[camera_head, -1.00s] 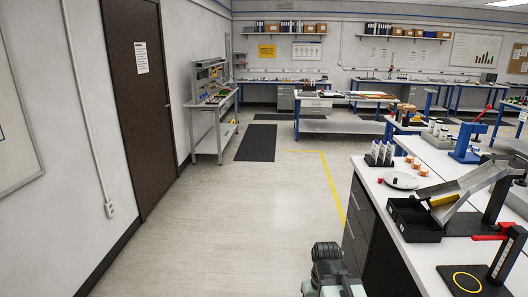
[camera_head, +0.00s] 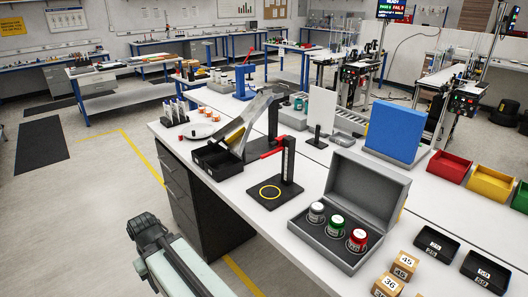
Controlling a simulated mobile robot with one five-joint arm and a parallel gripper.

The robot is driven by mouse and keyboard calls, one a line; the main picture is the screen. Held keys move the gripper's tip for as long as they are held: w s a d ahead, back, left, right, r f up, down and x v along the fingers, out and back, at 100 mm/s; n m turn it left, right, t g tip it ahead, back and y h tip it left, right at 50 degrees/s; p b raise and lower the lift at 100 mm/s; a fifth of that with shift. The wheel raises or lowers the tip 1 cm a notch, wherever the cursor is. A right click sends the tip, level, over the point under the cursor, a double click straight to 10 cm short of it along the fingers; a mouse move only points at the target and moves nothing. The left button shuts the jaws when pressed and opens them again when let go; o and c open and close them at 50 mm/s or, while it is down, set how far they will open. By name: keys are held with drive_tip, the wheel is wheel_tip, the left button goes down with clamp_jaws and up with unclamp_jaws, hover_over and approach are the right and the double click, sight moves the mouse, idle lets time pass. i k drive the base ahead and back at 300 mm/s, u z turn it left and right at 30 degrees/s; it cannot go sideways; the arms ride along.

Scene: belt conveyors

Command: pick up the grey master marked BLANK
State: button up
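An open grey case (camera_head: 322,248) stands on the white bench, its lid raised at the back. Three small cylinders stand upright in it. The left one is grey-white (camera_head: 316,213), the middle one is green (camera_head: 336,226) and the right one is red (camera_head: 357,240). Their labels are too small to read here. My arm shows at the lower left, with a dark end part (camera_head: 147,228) over the floor, left of the bench and apart from the case. Whether its fingers are open or shut does not show.
Left of the case are a black stand with a yellow ring (camera_head: 270,192), a black bin (camera_head: 216,160) and a tilted chute. Numbered cardboard boxes (camera_head: 404,265) and black trays (camera_head: 436,244) lie to the right. Floor is clear left of the bench drawers.

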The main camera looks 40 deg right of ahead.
sight(316, 213)
drive_tip(key=k, duration=1)
drive_tip(key=u, duration=0.75)
drive_tip(key=k, duration=0.4)
drive_tip(key=u, duration=0.2)
drive_tip(key=i, duration=0.5)
